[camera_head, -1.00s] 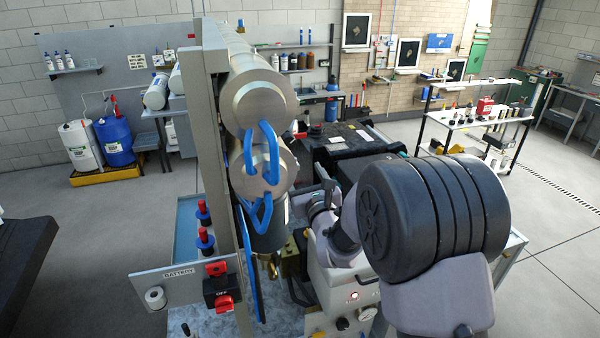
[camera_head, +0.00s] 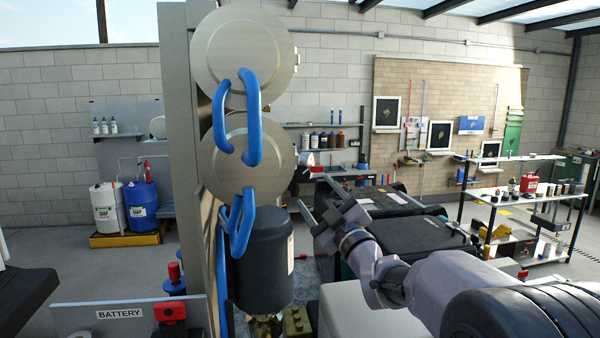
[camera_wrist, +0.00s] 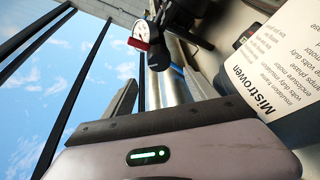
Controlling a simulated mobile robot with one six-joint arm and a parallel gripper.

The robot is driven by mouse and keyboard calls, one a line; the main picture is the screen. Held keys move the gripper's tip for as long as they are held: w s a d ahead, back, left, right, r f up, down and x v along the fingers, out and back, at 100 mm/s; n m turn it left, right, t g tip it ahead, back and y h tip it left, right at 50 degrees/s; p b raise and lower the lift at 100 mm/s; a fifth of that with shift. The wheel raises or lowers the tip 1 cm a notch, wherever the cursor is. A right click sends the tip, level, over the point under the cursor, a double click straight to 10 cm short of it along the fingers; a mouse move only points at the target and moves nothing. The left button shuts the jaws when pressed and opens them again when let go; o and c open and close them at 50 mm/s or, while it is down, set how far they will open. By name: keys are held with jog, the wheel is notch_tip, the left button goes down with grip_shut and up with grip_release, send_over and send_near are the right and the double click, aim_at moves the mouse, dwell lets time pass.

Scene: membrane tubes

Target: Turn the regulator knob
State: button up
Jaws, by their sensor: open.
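A black fitting with a red part and a small white dial (camera_wrist: 137,43) shows at the top middle of the wrist view. Its dark round end (camera_wrist: 158,58) may be the regulator knob, but I cannot be sure.
A panel marked BATTERY (camera_head: 90,316) is at the lower left. A black case (camera_head: 425,238) lies behind my arm.

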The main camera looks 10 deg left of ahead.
aim_at(302, 175)
jog(key=p+x, duration=0.2)
jog(key=x, duration=0.9)
jog(key=shift+w+d+f+p, duration=0.1)
jog(key=shift+w+p, duration=0.1)
jog(key=shift+p, duration=0.1)
jog(key=c, duration=1.3)
jog(key=n, duration=0.2)
jog(key=n+g, duration=0.1)
jog(key=n, duration=0.1)
jog(key=shift+g+y, duration=0.3)
jog(key=shift+y, duration=0.1)
jog(key=shift+c, duration=0.2)
jog(key=o, duration=1.3)
jog(key=shift+o, duration=0.2)
